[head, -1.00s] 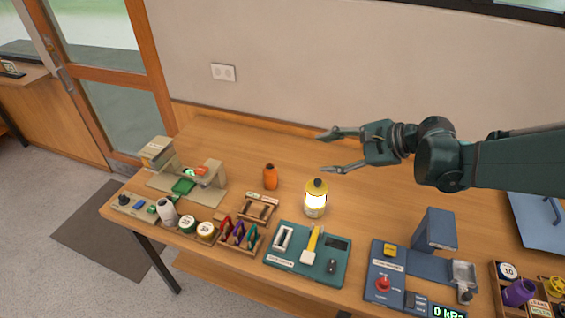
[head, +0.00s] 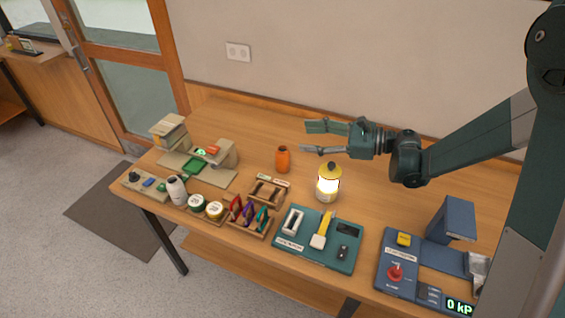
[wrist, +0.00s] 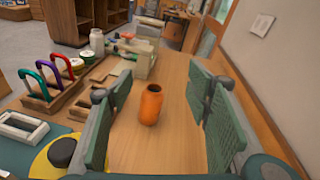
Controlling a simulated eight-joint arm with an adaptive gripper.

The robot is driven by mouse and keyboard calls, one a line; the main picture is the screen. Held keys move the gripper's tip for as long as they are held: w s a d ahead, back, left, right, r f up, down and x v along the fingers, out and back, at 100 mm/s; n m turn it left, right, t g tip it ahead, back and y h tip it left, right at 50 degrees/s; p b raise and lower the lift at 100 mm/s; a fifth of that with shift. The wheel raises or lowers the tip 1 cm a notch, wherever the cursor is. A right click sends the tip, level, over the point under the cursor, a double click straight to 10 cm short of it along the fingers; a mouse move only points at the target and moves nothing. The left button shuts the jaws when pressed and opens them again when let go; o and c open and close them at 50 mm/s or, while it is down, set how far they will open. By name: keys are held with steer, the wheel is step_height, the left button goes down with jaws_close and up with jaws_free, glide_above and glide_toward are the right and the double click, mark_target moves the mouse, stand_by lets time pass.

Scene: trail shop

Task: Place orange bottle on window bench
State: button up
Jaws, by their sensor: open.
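The orange bottle (head: 283,159) stands upright on the wooden table, left of my gripper (head: 303,138) in the head view. My gripper is open and empty, its fingers pointing left toward the bottle. In the wrist view the bottle (wrist: 151,104) stands ahead, between the two spread green finger pads and apart from both. I cannot tell for sure which surface is the window bench; a wooden counter (head: 62,92) stands at the far left by the glazed door.
A lit yellow lantern (head: 328,182) stands just in front of my gripper. A rack of coloured carabiners (head: 249,217), a teal tool board (head: 318,240) and a beige station (head: 200,160) line the table's front and left. The table behind the bottle is clear.

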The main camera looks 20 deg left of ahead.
mark_target(282, 158)
steer(key=shift+m+g+y, duration=0.6)
steer(key=shift+g+y, duration=0.2)
steer(key=shift+g, duration=0.1)
steer(key=shift+w+a+f+b, duration=0.1)
steer(key=shift+a+f+b, duration=0.1)
steer(key=shift+a+f, duration=0.4)
steer(key=shift+a+f+b, duration=0.2)
steer(key=shift+a+f, duration=0.05)
steer(key=shift+f, duration=0.6)
steer(key=shift+w+a+f+b, duration=0.1)
steer(key=shift+a+f+b, duration=0.1)
steer(key=shift+a+f, duration=0.4)
steer(key=shift+d+f, duration=0.1)
steer(key=shift+d, duration=0.05)
step_height(282, 158, down, 8)
steer(key=shift+f+b, duration=0.15)
steer(key=shift+b, duration=0.85)
steer(key=shift+s+a, duration=0.15)
steer(key=shift+a, duration=0.45)
steer(key=shift+s+a+b, duration=0.2)
steer(key=shift+a+b, duration=0.05)
steer(key=shift+a, duration=0.75)
steer(key=shift+s+a+b, duration=0.2)
steer(key=shift+a+b, duration=0.05)
steer(key=shift+a, duration=0.8)
steer(key=shift+s+a+b, duration=0.2)
steer(key=shift+a+b, duration=0.05)
steer(key=shift+a, duration=0.75)
